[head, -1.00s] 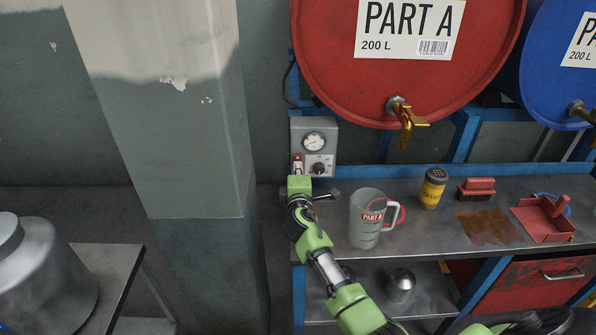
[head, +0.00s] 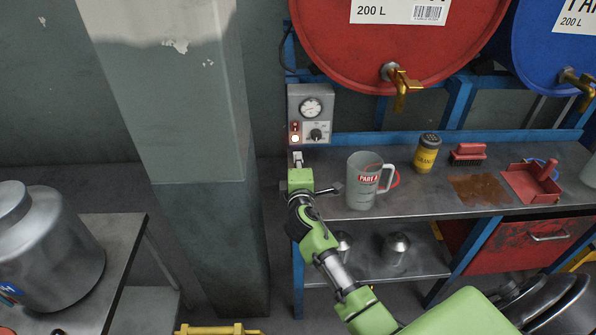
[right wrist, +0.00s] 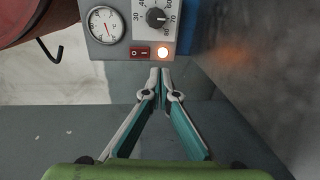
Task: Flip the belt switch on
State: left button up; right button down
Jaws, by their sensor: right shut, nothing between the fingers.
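A grey control box (head: 325,97) is on the frame below the red drum, with a round gauge (head: 311,107) and a black knob (head: 316,134). At its lower left is a small red rocker switch (head: 295,126), with a glowing lamp (head: 295,139) below it. The right wrist view shows the red rocker switch (right wrist: 140,53), marked O and I, beside the lit lamp (right wrist: 163,53). My right gripper (head: 297,157) is shut and empty, just below the box. Its fingertips (right wrist: 160,72) appear apart from the box. My left gripper is not in view.
A metal bench (head: 415,203) holds a grey jug (head: 363,184), a yellow can (head: 427,153), a red brush (head: 468,153) and a red dustpan (head: 528,184). A concrete pillar (head: 195,100) stands left of my right arm. A brass tap (head: 401,88) juts from the red drum (head: 390,45).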

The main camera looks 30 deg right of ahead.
jog(key=shift+f+v, duration=0.15)
jog(key=shift+v, duration=0.85)
jog(key=shift+f+v, duration=0.2)
jog(key=shift+v, duration=0.8)
jog(key=shift+a, duration=0.1)
